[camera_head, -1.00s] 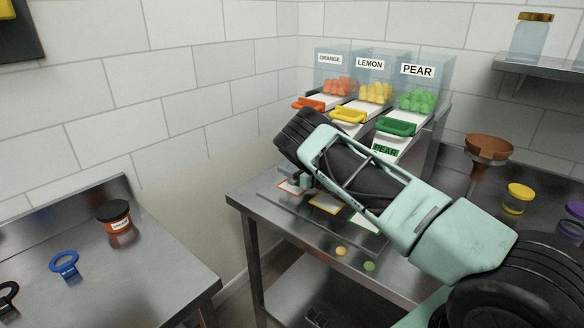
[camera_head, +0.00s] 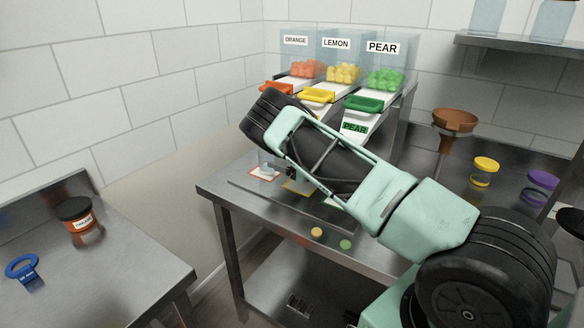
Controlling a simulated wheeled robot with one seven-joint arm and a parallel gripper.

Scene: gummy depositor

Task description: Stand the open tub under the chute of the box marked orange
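The box marked ORANGE (camera_head: 296,55) is the leftmost of three clear boxes at the back and holds orange gummies. Its chute has an orange handle (camera_head: 277,88) and is partly hidden by my arm. Below it, an orange-bordered pad (camera_head: 264,173) lies on the bench. A small clear shape (camera_head: 267,161), perhaps the open tub, shows at this pad beside my gripper. I cannot tell whether it rests on the pad or is held. My gripper (camera_head: 289,173) is low over the pads, its fingers mostly hidden behind my arm.
LEMON (camera_head: 336,59) and PEAR (camera_head: 383,63) boxes stand to the right. A brown funnel (camera_head: 454,121), a yellow-lidded tub (camera_head: 485,171) and a purple-lidded tub (camera_head: 540,187) stand on the right. The left table (camera_head: 110,270) holds an orange-labelled jar (camera_head: 76,216) and a blue ring tool (camera_head: 22,268).

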